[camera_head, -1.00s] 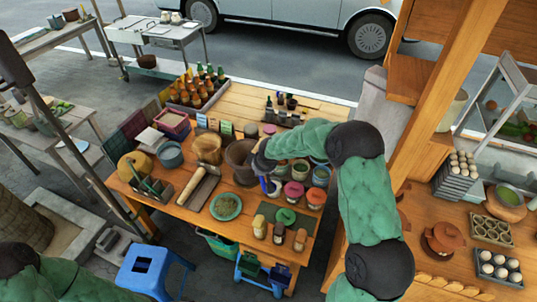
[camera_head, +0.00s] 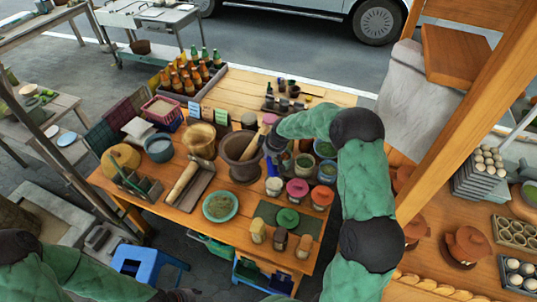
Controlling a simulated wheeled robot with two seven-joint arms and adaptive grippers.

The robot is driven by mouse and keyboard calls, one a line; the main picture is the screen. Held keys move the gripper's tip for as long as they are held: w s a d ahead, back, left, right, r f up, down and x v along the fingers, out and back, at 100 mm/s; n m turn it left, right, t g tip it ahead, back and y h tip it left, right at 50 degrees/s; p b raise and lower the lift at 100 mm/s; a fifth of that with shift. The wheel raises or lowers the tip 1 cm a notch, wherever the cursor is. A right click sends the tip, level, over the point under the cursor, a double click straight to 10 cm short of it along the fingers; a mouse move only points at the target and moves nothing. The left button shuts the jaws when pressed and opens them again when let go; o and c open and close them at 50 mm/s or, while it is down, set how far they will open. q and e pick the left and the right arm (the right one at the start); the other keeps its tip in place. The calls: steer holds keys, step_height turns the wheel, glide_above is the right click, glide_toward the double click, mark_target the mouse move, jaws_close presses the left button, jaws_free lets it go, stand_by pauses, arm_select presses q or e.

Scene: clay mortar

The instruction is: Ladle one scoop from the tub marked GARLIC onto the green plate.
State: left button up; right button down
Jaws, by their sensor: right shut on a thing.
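The green plate (camera_head: 233,211) lies near the table's front edge with a greenish-brown heap on it. Several small tubs stand right of the mortar, among them a tub with dark green contents (camera_head: 304,164), a pink one (camera_head: 297,189) and a red one (camera_head: 321,198). Their markings are too small to read, so I cannot tell which is GARLIC. My right gripper (camera_head: 271,154) is between the mortar and the tubs, shut on a slim blue thing (camera_head: 271,168), mostly hidden. My left arm enters at the bottom left; its dark end (camera_head: 180,295) is cut off by the lower edge.
Several jars (camera_head: 280,239) stand at the front right, bottles (camera_head: 187,80) at the back left. A wooden post (camera_head: 462,98) rises right of my right arm.

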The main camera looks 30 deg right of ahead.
mark_target(269, 170)
steer(key=shift+s+a+f, duration=0.1)
steer(key=shift+s+f, duration=0.15)
steer(key=shift+f, duration=0.2)
step_height(269, 170, down, 10)
steer(key=b, duration=0.7)
steer(key=shift+w+r, duration=0.15)
steer(key=shift+r, duration=0.1)
steer(key=shift+r+p, duration=2.25)
steer(key=shift+r, duration=2.5)
